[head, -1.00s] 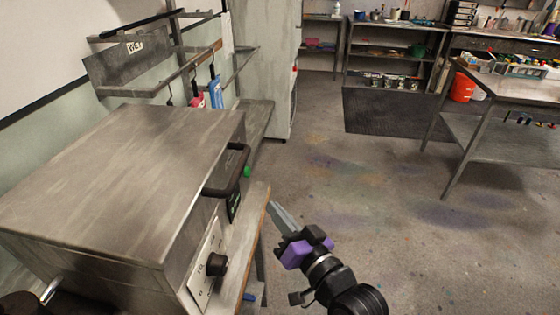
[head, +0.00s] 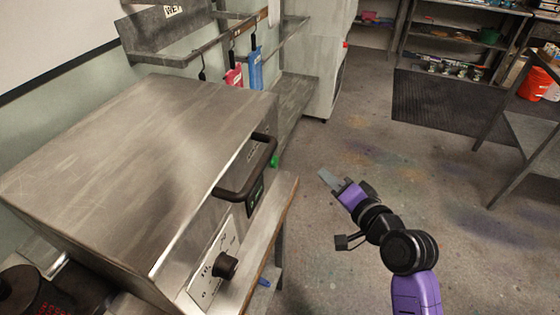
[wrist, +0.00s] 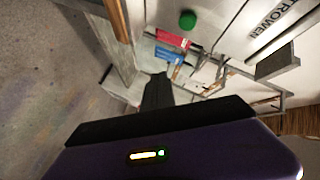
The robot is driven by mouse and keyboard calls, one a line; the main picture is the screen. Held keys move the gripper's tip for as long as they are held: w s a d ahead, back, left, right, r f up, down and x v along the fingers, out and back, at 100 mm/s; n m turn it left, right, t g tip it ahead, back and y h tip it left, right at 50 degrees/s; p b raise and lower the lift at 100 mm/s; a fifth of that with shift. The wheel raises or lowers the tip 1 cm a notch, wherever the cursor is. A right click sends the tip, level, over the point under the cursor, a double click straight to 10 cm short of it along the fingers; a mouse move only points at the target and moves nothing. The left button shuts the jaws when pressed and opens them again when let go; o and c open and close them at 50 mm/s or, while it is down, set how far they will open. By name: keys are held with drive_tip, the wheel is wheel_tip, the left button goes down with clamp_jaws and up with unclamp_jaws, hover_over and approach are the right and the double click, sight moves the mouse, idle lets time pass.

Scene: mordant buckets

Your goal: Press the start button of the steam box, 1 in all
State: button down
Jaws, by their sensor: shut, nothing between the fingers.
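The steam box (head: 150,150) is a large grey metal cabinet at the left of the head view. Its front carries a black handle (head: 249,170), a dark display (head: 256,192), and a black knob (head: 225,266) on a white dial plate. A green round button (head: 275,161) sits at the far end of the front. It also shows in the wrist view (wrist: 187,20), near the top. My gripper (head: 325,176) is shut and empty, over the floor to the right of the button and apart from it.
A ledge with a wooden edge (head: 284,230) runs along the box's front. Shelves (head: 465,40) and a table (head: 535,130) stand farther right. The floor between is clear.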

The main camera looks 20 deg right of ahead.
sight(275, 162)
drive_tip(key=shift+w+a+p, duration=0.4)
drive_tip(key=shift+w+a, duration=0.45)
drive_tip(key=shift+a, duration=0.4)
drive_tip(key=shift+w+a+p, duration=0.45)
drive_tip(key=shift+w+a, duration=0.45)
drive_tip(key=shift+a, duration=0.3)
drive_tip(key=shift+w+a+p, duration=0.4)
drive_tip(key=shift+w+a, duration=0.45)
drive_tip(key=shift+a, duration=0.4)
drive_tip(key=shift+w+a, duration=0.1)
drive_tip(key=shift+w+a+p, duration=0.1)
drive_tip(key=shift+a+p, duration=0.1)
drive_tip(key=shift+p, duration=0.1)
drive_tip(key=shift+w+a, duration=0.3)
drive_tip(key=shift+a, duration=0.1)
idle(0.5)
drive_tip(key=shift+s+d, duration=0.55)
drive_tip(key=shift+d, duration=0.2)
drive_tip(key=shift+d, duration=0.1)
